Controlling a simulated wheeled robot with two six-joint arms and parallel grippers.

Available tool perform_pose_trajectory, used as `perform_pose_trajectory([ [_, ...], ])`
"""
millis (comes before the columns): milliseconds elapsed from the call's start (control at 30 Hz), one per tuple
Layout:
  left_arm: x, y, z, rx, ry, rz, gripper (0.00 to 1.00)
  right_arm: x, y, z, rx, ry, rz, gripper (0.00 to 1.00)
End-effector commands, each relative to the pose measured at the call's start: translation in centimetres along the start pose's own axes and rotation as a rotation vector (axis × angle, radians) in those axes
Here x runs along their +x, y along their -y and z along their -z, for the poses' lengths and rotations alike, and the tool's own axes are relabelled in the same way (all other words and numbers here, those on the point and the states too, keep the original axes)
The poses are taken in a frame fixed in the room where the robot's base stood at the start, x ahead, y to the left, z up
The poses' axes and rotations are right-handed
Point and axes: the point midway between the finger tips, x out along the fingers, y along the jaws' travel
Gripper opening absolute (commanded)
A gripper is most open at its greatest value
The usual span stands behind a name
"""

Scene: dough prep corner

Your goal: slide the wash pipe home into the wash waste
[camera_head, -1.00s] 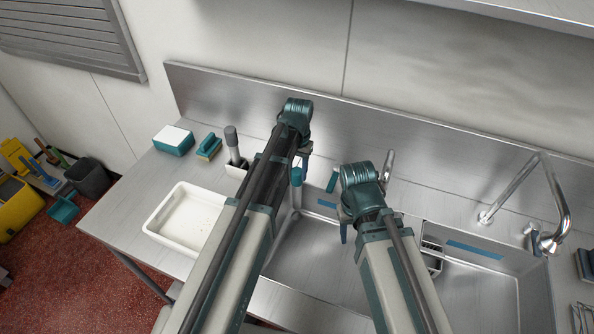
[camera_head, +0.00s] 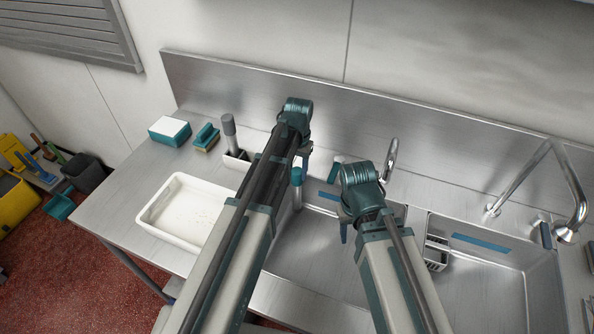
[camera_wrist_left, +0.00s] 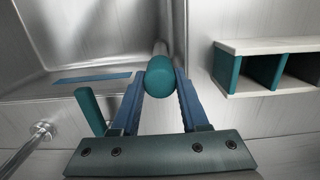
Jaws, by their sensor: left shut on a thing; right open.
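The wash pipe (camera_head: 297,198) is a steel tube with a teal top, at the left end of the sink. My left gripper (camera_head: 301,166) is shut on the pipe. In the left wrist view its blue fingers (camera_wrist_left: 160,84) sit either side of the pipe's round teal top (camera_wrist_left: 160,76), with the steel tube running away beyond it. The pipe's lower end and the wash waste are hidden. My right gripper (camera_head: 346,224) is open and empty over the left basin, partly hidden by its own wrist.
Taps (camera_head: 392,160) stand behind. A white tray (camera_head: 152,212) is on the left counter. A teal upright piece (camera_wrist_left: 88,108) stands near my left fingers.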

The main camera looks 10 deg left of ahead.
Motion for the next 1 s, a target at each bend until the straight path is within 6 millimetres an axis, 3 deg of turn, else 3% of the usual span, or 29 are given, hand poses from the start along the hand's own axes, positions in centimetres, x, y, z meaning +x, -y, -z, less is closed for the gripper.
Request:
perform_pose_trajectory([
  [1000,1.4,0.0,0.1,0.000,0.000,0.000,0.00,1.4,0.1,0.1,0.000,0.000,0.000,0.50],
])
